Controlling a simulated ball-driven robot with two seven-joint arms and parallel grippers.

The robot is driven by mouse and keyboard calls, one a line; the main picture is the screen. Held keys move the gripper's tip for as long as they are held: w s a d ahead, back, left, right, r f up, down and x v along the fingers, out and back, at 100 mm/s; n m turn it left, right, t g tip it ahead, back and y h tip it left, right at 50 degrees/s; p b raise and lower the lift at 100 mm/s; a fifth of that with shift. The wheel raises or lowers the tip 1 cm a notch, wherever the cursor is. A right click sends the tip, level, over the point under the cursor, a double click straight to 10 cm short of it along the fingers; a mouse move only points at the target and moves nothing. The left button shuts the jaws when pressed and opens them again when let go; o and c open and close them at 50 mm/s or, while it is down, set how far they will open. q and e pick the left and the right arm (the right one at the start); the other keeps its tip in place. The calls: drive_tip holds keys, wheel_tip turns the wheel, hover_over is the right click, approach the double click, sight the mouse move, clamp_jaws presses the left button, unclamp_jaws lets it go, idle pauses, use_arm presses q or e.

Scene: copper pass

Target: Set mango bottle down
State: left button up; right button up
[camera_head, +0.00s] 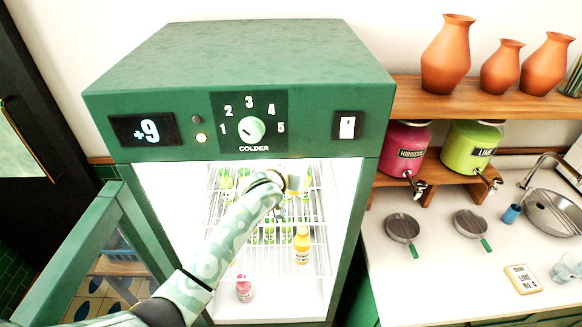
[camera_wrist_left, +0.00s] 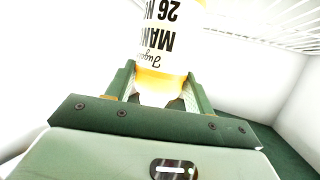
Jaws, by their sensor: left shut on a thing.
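The mango bottle (camera_wrist_left: 160,35) is pale with an orange-yellow band and a white label with black print, which reads upside down in the left wrist view. It stands between the two green fingers of my left gripper (camera_wrist_left: 158,88), which is shut on it. In the head view my left gripper (camera_head: 285,184) is inside the open fridge, at the level of the upper wire shelf. My wrist hides much of it, so whether the bottle touches a shelf cannot be told. My right gripper is not in view.
The green fridge (camera_head: 240,65) has its door (camera_head: 135,235) open at the left. Several green-labelled cans or bottles stand on the shelves. An orange bottle (camera_head: 302,246) stands lower right and a pink bottle (camera_head: 244,289) at the bottom. A white counter (camera_head: 440,285) is at the right.

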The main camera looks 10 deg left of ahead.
use_arm(q)
drive_tip(key=shift+f, duration=0.55)
drive_tip(key=shift+s, duration=0.1)
drive_tip(key=shift+s, duration=0.1)
